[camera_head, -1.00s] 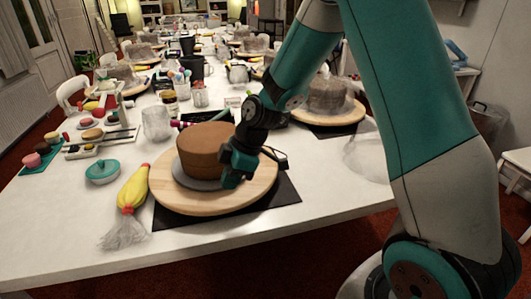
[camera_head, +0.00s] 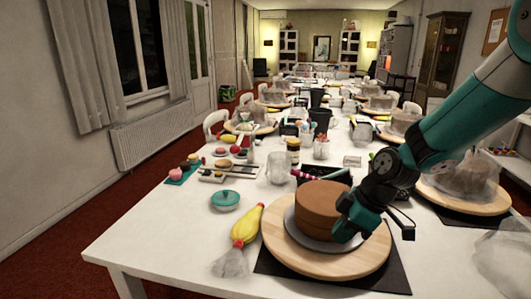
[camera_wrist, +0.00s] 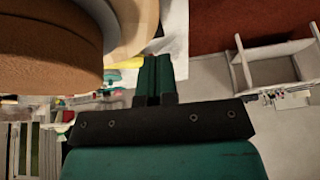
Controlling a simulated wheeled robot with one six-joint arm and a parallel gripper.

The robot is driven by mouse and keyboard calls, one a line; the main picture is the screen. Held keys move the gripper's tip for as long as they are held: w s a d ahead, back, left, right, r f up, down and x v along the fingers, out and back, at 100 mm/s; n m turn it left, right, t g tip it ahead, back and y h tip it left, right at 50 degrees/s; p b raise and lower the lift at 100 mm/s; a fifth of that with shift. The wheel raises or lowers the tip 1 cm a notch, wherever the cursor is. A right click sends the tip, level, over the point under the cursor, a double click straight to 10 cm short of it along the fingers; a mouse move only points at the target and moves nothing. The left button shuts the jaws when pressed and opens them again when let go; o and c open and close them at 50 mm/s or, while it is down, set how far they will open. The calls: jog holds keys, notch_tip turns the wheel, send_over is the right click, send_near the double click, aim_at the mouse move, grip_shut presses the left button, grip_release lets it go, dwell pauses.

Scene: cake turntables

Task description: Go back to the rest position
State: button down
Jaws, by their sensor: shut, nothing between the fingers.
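My gripper (camera_head: 343,229) is shut and empty, beside the right side of a brown cake (camera_head: 318,203) in the head view. The cake sits on a grey disc on a round wooden turntable (camera_head: 290,258). In the wrist view my gripper's two teal fingers (camera_wrist: 153,76) lie together with nothing between them. The cake (camera_wrist: 45,50) fills the upper left there, close to the fingers. I cannot tell whether gripper and cake touch.
A yellow piping bag (camera_head: 247,226) and a teal lidded dish (camera_head: 225,200) lie left of the turntable. A glass jar (camera_head: 281,168) and a black tray stand behind. A second turntable (camera_head: 462,194) with a wrapped cake is at the right. The table's left front corner is clear.

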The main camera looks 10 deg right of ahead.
jog(key=s+a+r+m+p, duration=0.2)
jog(key=s+a+r+m, duration=0.1)
jog(key=s+r, duration=0.5)
jog(key=s+a+r+m+g+p, duration=0.1)
jog(key=s+a+r+m+p, duration=0.1)
jog(key=s+r, duration=0.6)
jog(key=s+a+m, duration=0.1)
jog(key=s+m, duration=0.1)
jog(key=s, duration=0.4)
jog(key=shift+s+a+r+h, duration=0.25)
jog(key=shift+s+h, duration=0.1)
jog(key=shift+h, duration=0.05)
